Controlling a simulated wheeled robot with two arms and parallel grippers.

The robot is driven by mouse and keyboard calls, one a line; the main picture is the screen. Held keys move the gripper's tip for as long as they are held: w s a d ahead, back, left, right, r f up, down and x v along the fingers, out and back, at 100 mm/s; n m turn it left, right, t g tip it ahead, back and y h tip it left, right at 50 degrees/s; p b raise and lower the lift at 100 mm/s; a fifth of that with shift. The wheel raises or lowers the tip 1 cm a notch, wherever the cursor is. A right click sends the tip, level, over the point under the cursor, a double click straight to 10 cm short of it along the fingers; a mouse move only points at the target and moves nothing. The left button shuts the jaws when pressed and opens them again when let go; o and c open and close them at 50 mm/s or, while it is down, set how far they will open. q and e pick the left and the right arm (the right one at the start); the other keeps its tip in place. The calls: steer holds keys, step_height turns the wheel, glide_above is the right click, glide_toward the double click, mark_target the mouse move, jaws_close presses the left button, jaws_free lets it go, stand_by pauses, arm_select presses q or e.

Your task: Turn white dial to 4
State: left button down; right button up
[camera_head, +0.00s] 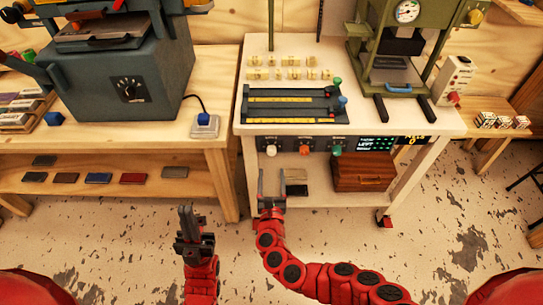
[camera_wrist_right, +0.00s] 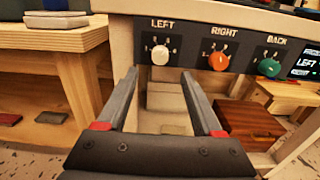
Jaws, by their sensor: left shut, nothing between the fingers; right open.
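The white dial (camera_head: 271,150) sits on the black front panel of the white table, under the word LEFT in the right wrist view (camera_wrist_right: 160,55). Small numbers ring it; its exact setting is too small to read. My right gripper (camera_head: 272,178) is open and empty, below and in front of the white dial. In the right wrist view its fingers (camera_wrist_right: 162,95) point toward the panel, one on each side of the dial in the picture, apart from it. My left gripper (camera_head: 187,212) is shut and empty, lower left, over the floor.
An orange dial (camera_wrist_right: 219,62) marked RIGHT and a green dial (camera_wrist_right: 268,67) marked BACK lie to the right, beside a small display (camera_head: 375,144). A brown wooden box (camera_head: 362,176) stands on the shelf below. The wooden bench (camera_head: 120,135) is at left.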

mark_target(272, 154)
steer(key=w, duration=0.7)
steer(key=shift+w+b, duration=0.35)
steer(key=shift+b, duration=0.05)
jaws_close()
